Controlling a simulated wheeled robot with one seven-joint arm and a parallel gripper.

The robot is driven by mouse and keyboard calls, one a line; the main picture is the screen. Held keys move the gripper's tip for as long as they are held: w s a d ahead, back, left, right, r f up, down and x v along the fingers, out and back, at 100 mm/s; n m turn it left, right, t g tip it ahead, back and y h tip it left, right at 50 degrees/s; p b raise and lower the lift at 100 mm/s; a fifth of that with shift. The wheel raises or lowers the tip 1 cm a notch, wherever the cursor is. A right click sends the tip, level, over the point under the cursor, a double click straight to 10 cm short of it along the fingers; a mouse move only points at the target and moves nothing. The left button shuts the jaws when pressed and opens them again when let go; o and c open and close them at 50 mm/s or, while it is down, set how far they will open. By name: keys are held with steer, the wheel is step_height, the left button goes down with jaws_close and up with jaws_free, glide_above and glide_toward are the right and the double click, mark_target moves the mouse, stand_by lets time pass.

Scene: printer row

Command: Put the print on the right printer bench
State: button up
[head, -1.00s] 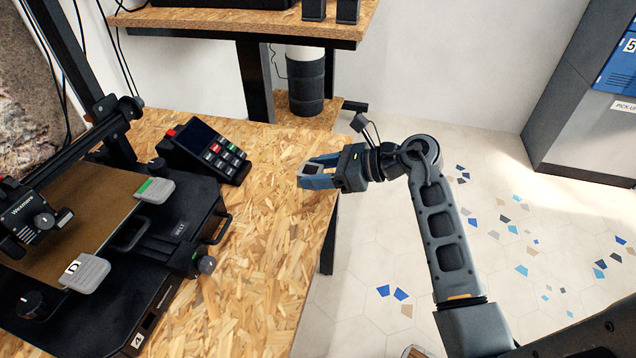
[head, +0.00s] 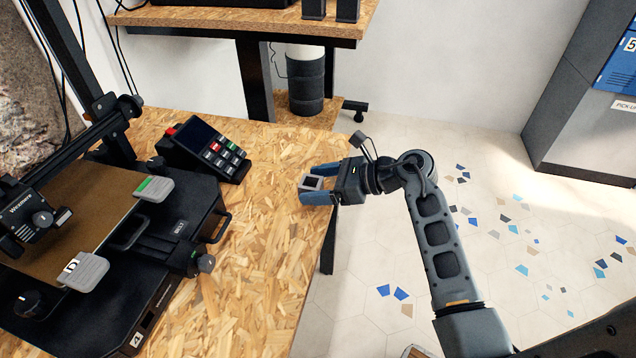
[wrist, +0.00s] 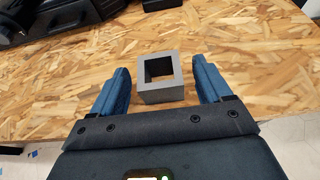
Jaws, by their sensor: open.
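The print is a small grey square frame with an open middle (head: 312,182). It rests on the wooden bench (head: 262,250) near the bench's right edge. In the wrist view the print (wrist: 160,93) lies between the two blue fingers, with a gap on each side. My gripper (head: 313,184) is open around it, low over the bench, reaching in from the right. In the wrist view my gripper (wrist: 160,88) shows both fingers apart and not touching the print.
A black printer (head: 150,260) with a brown bed (head: 75,220) fills the left of the bench. A control box with a screen (head: 205,148) stands behind it. Bare bench lies between printer and print. A second bench (head: 240,30) stands at the back; open floor is at right.

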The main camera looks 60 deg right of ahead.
steer(key=shift+r, duration=0.1)
steer(key=shift+s+d+r, duration=0.1)
steer(key=shift+s, duration=0.05)
steer(key=v, duration=1.2)
steer(key=s+a+r+m+t+y, duration=0.1)
steer(key=a+r+m+t, duration=0.25)
steer(key=a, duration=0.35)
steer(key=s+a+r+m+t+y, duration=0.1)
steer(key=s+a+r+m+t, duration=0.1)
steer(key=a+m, duration=0.4)
steer(key=s+a+r+m+t+y, duration=0.1)
steer(key=a+r+m+t, duration=0.2)
steer(key=a, duration=0.6)
steer(key=s+a+f+m+g+h, duration=0.1)
steer(key=s+f+m+g+h, duration=0.1)
steer(key=s+m, duration=0.5)
steer(key=s+a+f+m+g+h, duration=0.2)
steer(key=s+m, duration=0.6)
steer(key=m, duration=1.2)
steer(key=shift+g+h, duration=1.15)
steer(key=shift+h, duration=0.65)
steer(key=shift+a+r+m, duration=0.1)
steer(key=shift+m, duration=0.15)
